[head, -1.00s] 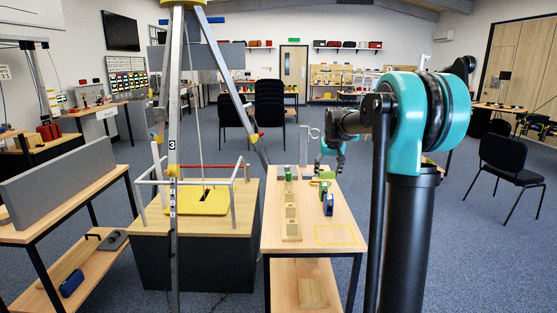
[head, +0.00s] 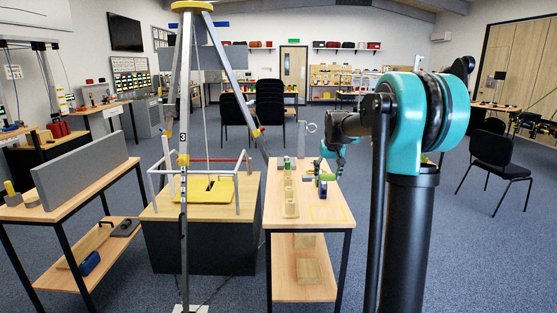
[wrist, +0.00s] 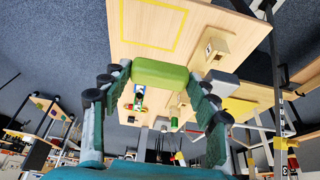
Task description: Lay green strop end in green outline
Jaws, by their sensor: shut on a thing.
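My gripper (wrist: 160,88) is shut on a bright green rounded block, the green strop end (wrist: 160,75), held crosswise between its dark ribbed fingers. In the head view my gripper (head: 326,168) is over the far right part of the wooden table, and the green piece shows small beneath it. I cannot tell whether the piece touches the tabletop. A yellow outline (head: 329,213) is on the bare near part of the table; it also shows in the wrist view (wrist: 150,25). I cannot make out a green outline in either view.
A wooden block rack (head: 290,200) runs along the table's left side. A blue item (head: 323,189) stands close below my gripper. A silver tripod (head: 184,150) stands over a railed box with a yellow plate (head: 207,190) to the left. The table's near end is clear.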

